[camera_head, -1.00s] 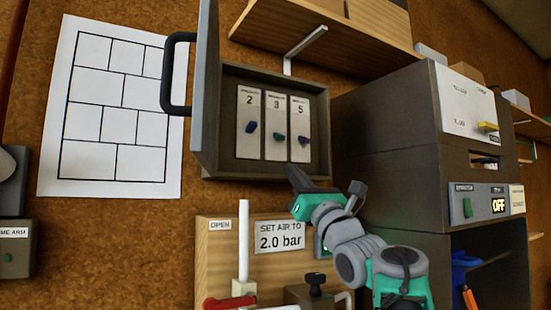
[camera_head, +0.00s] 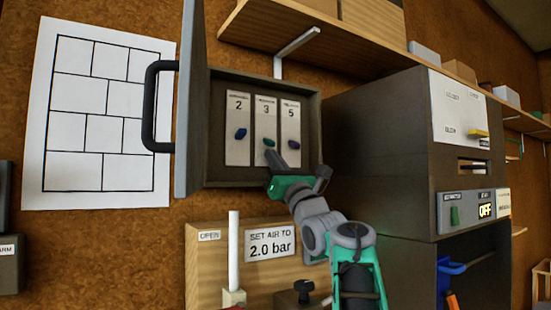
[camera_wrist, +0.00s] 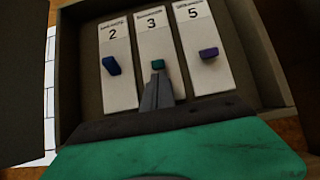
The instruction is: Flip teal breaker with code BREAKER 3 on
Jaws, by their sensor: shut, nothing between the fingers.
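The teal breaker (camera_head: 269,142) sits on the middle plate, marked 3, inside the open breaker box (camera_head: 215,160). It also shows in the wrist view (camera_wrist: 157,64). My gripper (camera_head: 271,156) is shut and empty, its fingertips just below the teal lever. In the wrist view my fingertips (camera_wrist: 158,77) lie close under the lever; I cannot tell whether they touch it. A blue breaker (camera_head: 241,133) is on plate 2 to the left, and a purple breaker (camera_head: 294,145) is on plate 5 to the right.
The box door (camera_head: 190,100) with its black handle (camera_head: 152,106) stands open at the left. A wooden shelf (camera_head: 340,52) runs above the box. A grey machine (camera_head: 380,140) is close at the right. A wooden board with an air sign (camera_head: 270,244) is below.

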